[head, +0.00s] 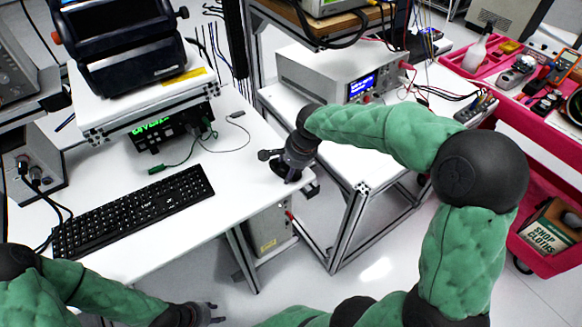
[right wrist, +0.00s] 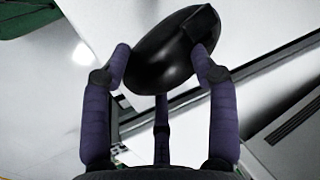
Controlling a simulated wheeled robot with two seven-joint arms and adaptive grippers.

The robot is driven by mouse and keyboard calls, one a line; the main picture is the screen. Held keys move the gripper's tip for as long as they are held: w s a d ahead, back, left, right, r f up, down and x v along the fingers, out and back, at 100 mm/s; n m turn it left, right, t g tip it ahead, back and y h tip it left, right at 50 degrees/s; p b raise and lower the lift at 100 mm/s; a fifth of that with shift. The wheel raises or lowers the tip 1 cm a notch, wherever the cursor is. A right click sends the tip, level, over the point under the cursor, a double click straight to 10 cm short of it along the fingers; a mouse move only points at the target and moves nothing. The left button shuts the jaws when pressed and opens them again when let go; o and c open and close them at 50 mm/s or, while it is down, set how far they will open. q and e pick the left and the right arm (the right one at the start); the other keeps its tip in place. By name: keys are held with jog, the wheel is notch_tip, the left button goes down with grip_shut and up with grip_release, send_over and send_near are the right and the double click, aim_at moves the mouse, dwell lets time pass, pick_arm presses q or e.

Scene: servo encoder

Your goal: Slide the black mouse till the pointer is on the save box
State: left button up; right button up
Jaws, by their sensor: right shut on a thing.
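The black mouse (right wrist: 172,46) shows large in the right wrist view, tilted between the fingers of my right gripper (right wrist: 160,70). In the head view my right gripper (head: 283,163) is at the right end of the white desk and mostly covers the mouse (head: 286,174). Whether the mouse touches the desk top is unclear. My left gripper (head: 214,312) is low in the head view, in front of the desk, its fingers apart and empty. No pointer or save box can be made out in either view.
A black keyboard (head: 135,208) lies on the desk (head: 225,180) left of the right gripper. A green-lit instrument (head: 165,130) and a green probe lead (head: 172,167) lie behind it. A bench instrument (head: 335,75) stands on the neighbouring bench. A pink cart (head: 535,165) is at right.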

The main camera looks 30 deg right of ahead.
jog(key=shift+s+f, duration=0.15)
jog(key=shift+s, duration=0.05)
jog(key=o, duration=1.3)
jog(key=shift+c, duration=0.2)
